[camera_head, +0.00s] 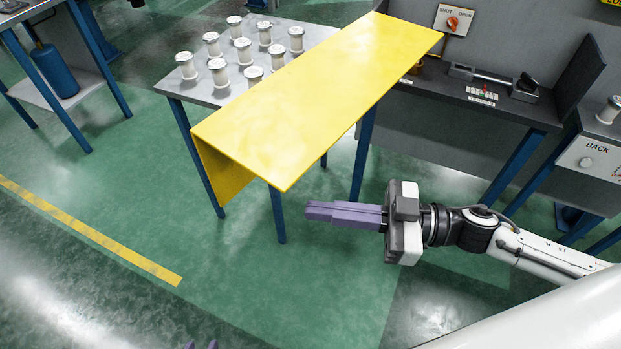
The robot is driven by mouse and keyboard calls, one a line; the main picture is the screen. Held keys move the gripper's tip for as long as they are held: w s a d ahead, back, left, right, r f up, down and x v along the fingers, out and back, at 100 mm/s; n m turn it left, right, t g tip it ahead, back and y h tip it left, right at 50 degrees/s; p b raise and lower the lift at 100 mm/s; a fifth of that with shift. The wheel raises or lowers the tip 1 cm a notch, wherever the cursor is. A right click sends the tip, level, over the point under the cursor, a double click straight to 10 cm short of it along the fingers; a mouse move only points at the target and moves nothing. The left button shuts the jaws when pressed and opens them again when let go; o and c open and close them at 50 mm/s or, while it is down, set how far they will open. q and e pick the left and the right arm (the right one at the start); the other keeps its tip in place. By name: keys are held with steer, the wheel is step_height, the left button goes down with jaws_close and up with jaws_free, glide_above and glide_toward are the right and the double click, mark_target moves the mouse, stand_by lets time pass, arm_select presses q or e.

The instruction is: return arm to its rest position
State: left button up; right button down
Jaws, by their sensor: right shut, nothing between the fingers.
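My right arm comes in from the right, and my right gripper (308,211) is shut and empty. Its purple fingers point left, over the green floor in front of the yellow panel (320,100). It holds nothing and appears clear of the panel and the tables.
Several white spindles (218,72) stand on a grey table (182,88) behind the yellow panel. A dark bench (420,85) with a fixture and a SHUT/OPEN switch (453,22) is at the upper right. A BACK unit (592,158) stands at the far right. The lower left floor is clear.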

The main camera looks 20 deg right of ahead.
steer(key=w+d+f+m+t+h, duration=0.3)
steer(key=f+m+t+h, duration=0.45)
steer(key=f+h, duration=0.2)
steer(key=s+f+m+g+h, duration=0.1)
steer(key=s+f+g+h, duration=0.1)
steer(key=s+f, duration=0.4)
steer(key=s+d+f+m+g+h, duration=0.1)
steer(key=s+f+g, duration=0.3)
steer(key=f, duration=0.7)
steer(key=shift+s+d+f+m+g+h, duration=0.2)
steer(key=shift+s+m+g+h, duration=0.15)
steer(key=shift+s+m+h, duration=0.6)
